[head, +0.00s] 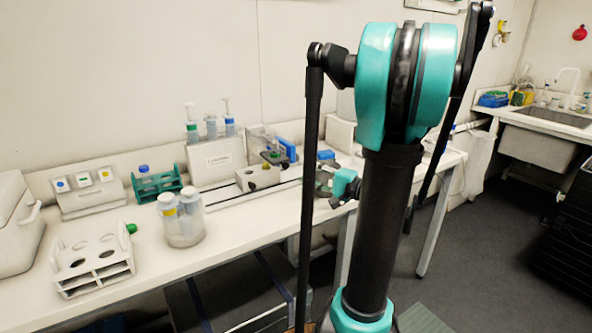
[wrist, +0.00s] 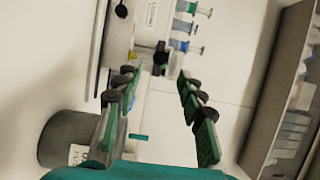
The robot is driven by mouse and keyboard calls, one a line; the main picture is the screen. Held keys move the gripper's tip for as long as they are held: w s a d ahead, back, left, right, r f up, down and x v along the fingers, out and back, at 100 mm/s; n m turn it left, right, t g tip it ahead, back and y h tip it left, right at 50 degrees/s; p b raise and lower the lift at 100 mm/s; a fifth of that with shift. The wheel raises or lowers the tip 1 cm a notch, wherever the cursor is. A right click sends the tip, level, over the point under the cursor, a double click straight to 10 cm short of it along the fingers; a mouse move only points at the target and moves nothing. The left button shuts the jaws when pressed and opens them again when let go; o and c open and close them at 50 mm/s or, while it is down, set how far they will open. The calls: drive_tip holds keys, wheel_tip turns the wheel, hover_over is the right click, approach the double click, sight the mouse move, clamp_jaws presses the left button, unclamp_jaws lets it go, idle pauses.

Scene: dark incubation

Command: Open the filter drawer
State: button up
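My gripper (head: 328,183) is low over the bench, to the right of a white block with dark round holes (head: 258,179), partly hidden by my arm. In the wrist view my gripper (wrist: 160,92) has its two green-padded fingers wide apart, with nothing held between them. A small green bar (wrist: 138,136) shows beyond the opening, close to the left finger. A dark grey cylinder with a white label (wrist: 70,140) is beside the left finger. I cannot tell which part is the filter drawer; no clearly opened drawer shows.
A pipette stand (head: 218,160) and a clear box with blue parts (head: 270,145) stand at the back. A teal rack (head: 157,186), a jar with tubes (head: 182,220) and a white tube rack (head: 92,262) are farther left. The front bench strip is mostly clear.

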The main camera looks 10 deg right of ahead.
drive_tip(key=shift+v, duration=1.75)
